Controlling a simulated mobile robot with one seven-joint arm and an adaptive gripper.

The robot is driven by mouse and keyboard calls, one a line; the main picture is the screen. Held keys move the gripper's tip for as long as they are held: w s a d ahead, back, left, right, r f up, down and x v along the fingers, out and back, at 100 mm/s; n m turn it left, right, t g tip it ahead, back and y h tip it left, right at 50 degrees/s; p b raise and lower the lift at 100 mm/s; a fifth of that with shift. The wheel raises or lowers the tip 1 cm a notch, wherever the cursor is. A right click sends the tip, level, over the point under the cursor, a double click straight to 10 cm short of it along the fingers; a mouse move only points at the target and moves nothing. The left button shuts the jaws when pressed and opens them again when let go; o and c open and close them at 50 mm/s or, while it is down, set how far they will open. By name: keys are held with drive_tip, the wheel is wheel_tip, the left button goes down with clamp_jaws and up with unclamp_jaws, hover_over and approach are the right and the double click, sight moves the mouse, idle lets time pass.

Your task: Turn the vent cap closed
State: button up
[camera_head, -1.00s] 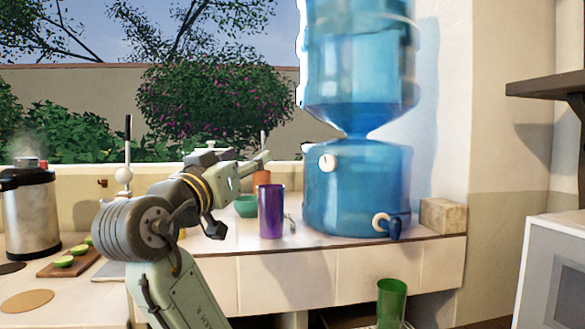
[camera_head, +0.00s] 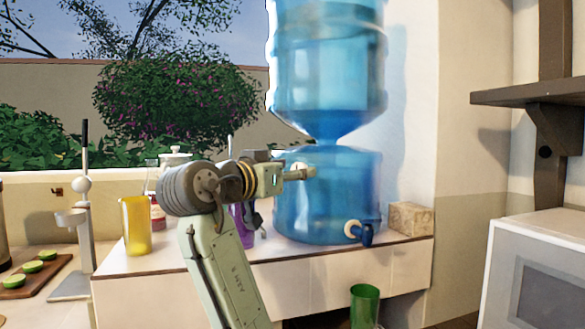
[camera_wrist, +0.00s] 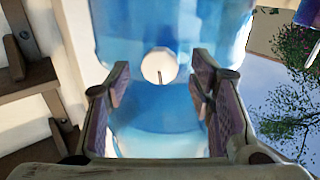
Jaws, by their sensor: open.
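The vent cap (camera_wrist: 158,65) is a small white disc on the front of the blue water dispenser (camera_wrist: 150,125). A thin dark mark runs from near its middle to its lower edge in the wrist view. In the head view the cap (camera_head: 299,166) is partly hidden by my gripper (camera_head: 308,173). My gripper (camera_wrist: 160,84) is open and empty, one finger on each side of the cap in the wrist view. I cannot tell whether the fingertips reach past its face.
A blue tap (camera_head: 366,234) sticks out low on the dispenser's front. A purple cup (camera_head: 246,232) is partly behind my arm, and a yellow cup (camera_head: 136,226) stands left. A stone block (camera_head: 410,218) is at right. A green cup (camera_head: 364,305) stands below the counter.

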drive_tip(key=shift+w+d, duration=0.2)
drive_tip(key=shift+w, duration=0.1)
drive_tip(key=shift+c, duration=0.4)
drive_tip(key=c, duration=1.1)
